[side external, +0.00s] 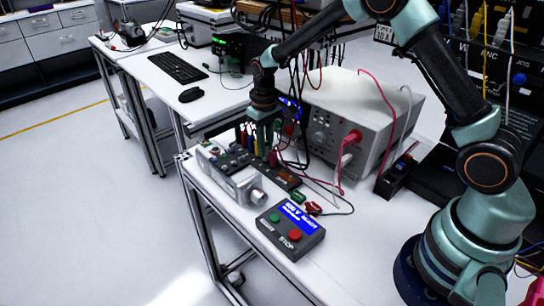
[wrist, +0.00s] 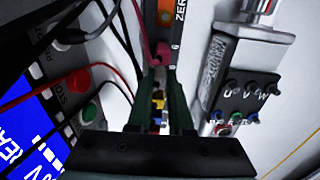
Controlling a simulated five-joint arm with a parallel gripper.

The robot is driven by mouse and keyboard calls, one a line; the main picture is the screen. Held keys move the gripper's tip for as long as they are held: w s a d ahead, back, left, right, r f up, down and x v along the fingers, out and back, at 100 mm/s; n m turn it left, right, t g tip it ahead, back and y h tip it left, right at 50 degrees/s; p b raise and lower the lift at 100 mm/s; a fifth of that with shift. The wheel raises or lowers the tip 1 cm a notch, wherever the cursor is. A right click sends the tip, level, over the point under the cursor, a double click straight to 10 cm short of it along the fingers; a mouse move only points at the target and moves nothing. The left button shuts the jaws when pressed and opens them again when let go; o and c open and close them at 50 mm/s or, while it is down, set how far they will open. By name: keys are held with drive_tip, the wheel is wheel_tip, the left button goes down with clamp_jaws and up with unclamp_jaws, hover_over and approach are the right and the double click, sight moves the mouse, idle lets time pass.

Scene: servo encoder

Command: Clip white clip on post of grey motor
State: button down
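The grey motor (side external: 240,187) lies at the front left of the white bench, its shaft pointing right. In the wrist view the motor (wrist: 258,48) is at the upper right, with a dark terminal block marked U, V, W (wrist: 245,88) carrying several small posts. My gripper (wrist: 160,75) points down over a row of coloured clips (side external: 248,140) behind the motor. Its two dark green fingers are apart by a narrow gap. A pink-red clip (wrist: 159,52) shows beyond the fingertips, with yellow and whitish bits between the fingers. I cannot make out the white clip or whether anything is gripped.
A control box (side external: 290,228) with a blue screen and green and red buttons stands at the front. Red and green clips (side external: 306,207) lie behind it. A large beige instrument (side external: 365,125) with hanging cables stands behind the gripper. A keyboard (side external: 178,67) lies on the far bench.

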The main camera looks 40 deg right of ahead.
drive_tip(key=shift+r, duration=0.15)
idle(0.3)
drive_tip(key=shift+r, duration=2.4)
drive_tip(key=w+a+r, duration=0.4)
drive_tip(key=a+r, duration=0.4)
drive_tip(key=a, duration=0.3)
drive_tip(key=shift+s+d+f, duration=0.1)
drive_tip(key=shift+f, duration=1.7)
drive_tip(key=shift+s+d+f, duration=0.1)
drive_tip(key=shift+f, duration=1.7)
drive_tip(key=shift+f, duration=0.15)
drive_tip(key=c, duration=0.8)
unclamp_jaws()
drive_tip(key=shift+o, duration=0.2)
